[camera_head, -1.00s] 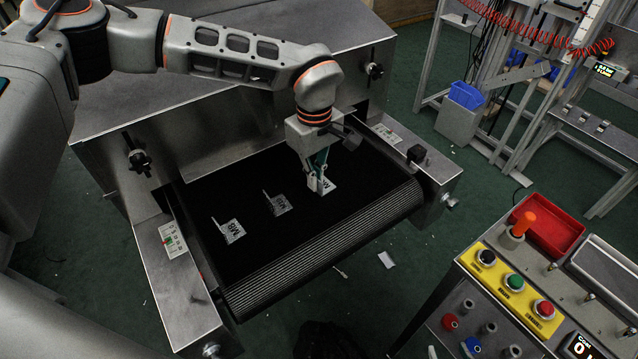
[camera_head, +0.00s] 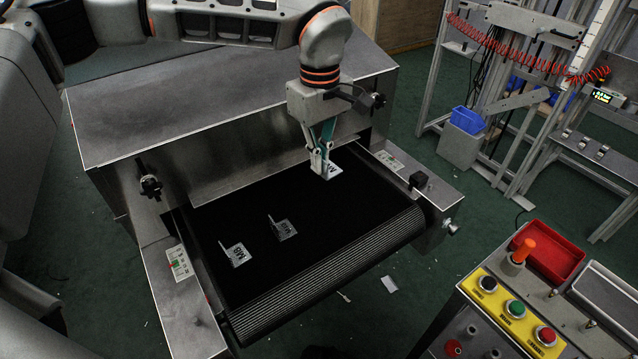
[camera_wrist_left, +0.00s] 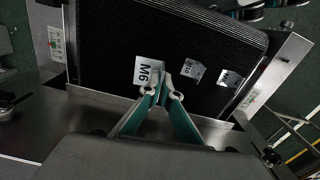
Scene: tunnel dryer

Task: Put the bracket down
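My left gripper (camera_head: 321,172) is shut on the upright flange of a light metal bracket (camera_head: 333,171) at the back right of the black belt (camera_head: 330,225). In the left wrist view the bracket (camera_wrist_left: 147,71), marked M6, sits at the fingertips (camera_wrist_left: 163,92) and looks larger than the other brackets. I cannot tell exactly how far it is above the belt. Two more brackets lie on the belt in the head view, one in the middle (camera_head: 284,230) and one at the left (camera_head: 237,254). My right gripper is not in view.
The dryer's metal housing (camera_head: 230,110) rises behind the belt. Metal side rails (camera_head: 180,300) with knobs flank it. The belt right of the middle bracket is clear. A control panel (camera_head: 515,310) with a red tray (camera_head: 548,255) stands at the right.

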